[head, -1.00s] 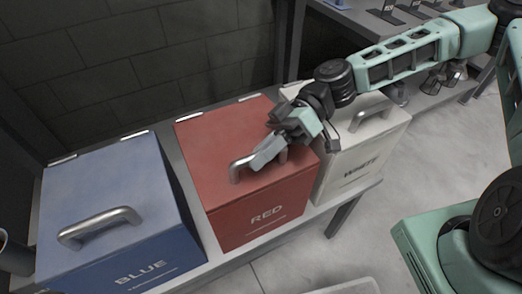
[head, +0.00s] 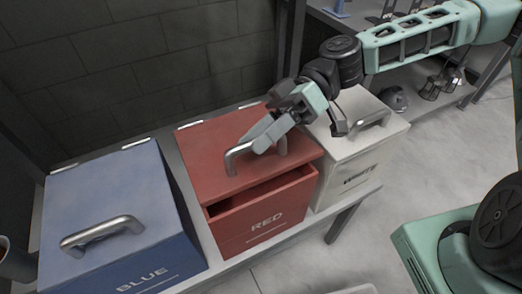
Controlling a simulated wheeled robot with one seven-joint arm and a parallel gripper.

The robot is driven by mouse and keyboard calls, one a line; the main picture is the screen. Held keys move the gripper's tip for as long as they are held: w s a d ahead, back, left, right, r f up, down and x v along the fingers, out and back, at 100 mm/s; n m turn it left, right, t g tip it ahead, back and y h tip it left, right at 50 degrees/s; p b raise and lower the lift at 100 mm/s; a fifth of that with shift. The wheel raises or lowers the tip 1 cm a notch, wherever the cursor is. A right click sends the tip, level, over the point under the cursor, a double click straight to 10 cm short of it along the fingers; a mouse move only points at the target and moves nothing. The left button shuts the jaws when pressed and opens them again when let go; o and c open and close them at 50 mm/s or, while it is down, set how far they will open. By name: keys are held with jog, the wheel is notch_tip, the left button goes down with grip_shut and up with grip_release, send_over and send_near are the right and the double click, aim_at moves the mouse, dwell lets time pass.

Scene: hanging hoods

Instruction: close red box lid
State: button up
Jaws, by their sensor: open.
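The red box (head: 262,222) stands between the blue and white boxes. Its red lid (head: 215,150) is tilted slightly open. A dark gap shows along the front, and the lid's back edge stays at the wall side. The lid's metal handle (head: 231,160) is partly hidden by my gripper. My gripper (head: 298,138) is open, above the lid's right part. One grey finger overlaps the handle in the head view, and the other is to the right, over the white box's side. I cannot tell whether the finger touches the handle or passes under it.
The blue box (head: 110,215) at left and white box (head: 345,160) at right have shut lids with raised handles. All stand on a narrow bench (head: 228,268) against a dark wall. A shelf with small items is at the upper right. Open floor lies at the right.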

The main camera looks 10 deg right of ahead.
jog(key=shift+o, duration=0.3)
jog(key=shift+s+r+g, duration=0.3)
jog(key=shift+s+r, duration=0.1)
jog(key=shift+r, duration=0.45)
jog(key=o, duration=0.5)
jog(key=shift+s+r, duration=0.1)
jog(key=shift+r, duration=0.65)
jog(key=shift+w, duration=0.25)
jog(key=shift+c, duration=0.5)
jog(key=shift+w+d+r+p, duration=0.15)
jog(key=shift+d+r+p, duration=0.1)
jog(key=shift+p, duration=0.2)
jog(key=shift+f+p+v, duration=0.1)
jog(key=shift+p+v, duration=0.75)
jog(key=shift+v, duration=0.7)
jog(key=shift+f+p+v, duration=0.15)
jog(key=shift+p+v, duration=0.65)
jog(key=shift+v, duration=0.7)
jog(key=shift+c, duration=1.2)
jog(key=shift+p+v, duration=0.35)
jog(key=shift+v, duration=0.55)
jog(key=shift+c, duration=1.1)
jog(key=shift+w+d+f, duration=0.1)
jog(key=shift+w+f, duration=0.05)
jog(key=shift+w, duration=0.05)
jog(key=shift+p, duration=0.3)
